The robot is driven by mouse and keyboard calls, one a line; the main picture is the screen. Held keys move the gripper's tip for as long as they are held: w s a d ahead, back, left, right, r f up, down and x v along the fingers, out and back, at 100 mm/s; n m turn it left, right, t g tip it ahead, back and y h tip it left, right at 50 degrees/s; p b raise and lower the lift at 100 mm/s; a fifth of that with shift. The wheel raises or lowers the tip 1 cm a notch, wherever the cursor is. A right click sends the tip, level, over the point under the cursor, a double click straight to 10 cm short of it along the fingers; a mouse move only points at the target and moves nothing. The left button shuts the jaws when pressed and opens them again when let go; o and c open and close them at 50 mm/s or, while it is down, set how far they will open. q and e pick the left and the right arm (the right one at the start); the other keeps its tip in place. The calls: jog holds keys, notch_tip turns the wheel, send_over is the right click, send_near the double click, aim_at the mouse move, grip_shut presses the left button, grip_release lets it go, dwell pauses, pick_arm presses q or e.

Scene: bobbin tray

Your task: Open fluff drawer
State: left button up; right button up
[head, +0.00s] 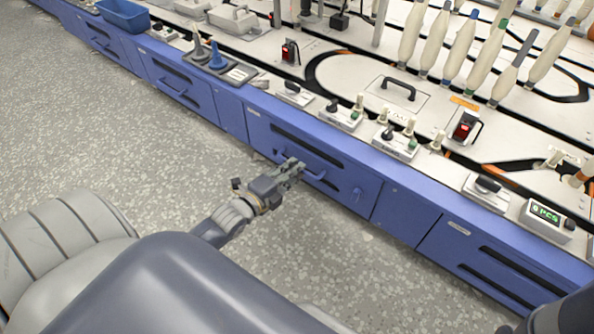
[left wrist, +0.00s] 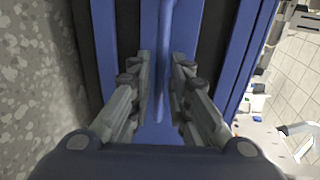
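The blue drawer (head: 335,187) sits in the long blue cabinet front below the white worktop. Its front looks flush with its neighbours, and it has dark slots and a blue bar handle (head: 316,176). My left gripper (head: 297,166) is at the left part of this handle. In the left wrist view, the handle (left wrist: 166,60) runs between the two fingers of my left gripper (left wrist: 163,62). The fingers stand apart with a gap on each side of the bar, so the gripper is open around it. My right gripper does not show.
The worktop (head: 360,75) carries white bobbins (head: 461,45), small control boxes (head: 342,116) and a black-handled hatch (head: 398,92). Other blue drawers (head: 182,82) line the same front. The speckled floor (head: 130,140) before the cabinet is clear apart from my arm.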

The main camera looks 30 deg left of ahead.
pick_arm(q)
jog(key=shift+b+x, duration=0.35)
jog(key=shift+x, duration=0.75)
grip_shut()
jog(key=shift+s, duration=0.1)
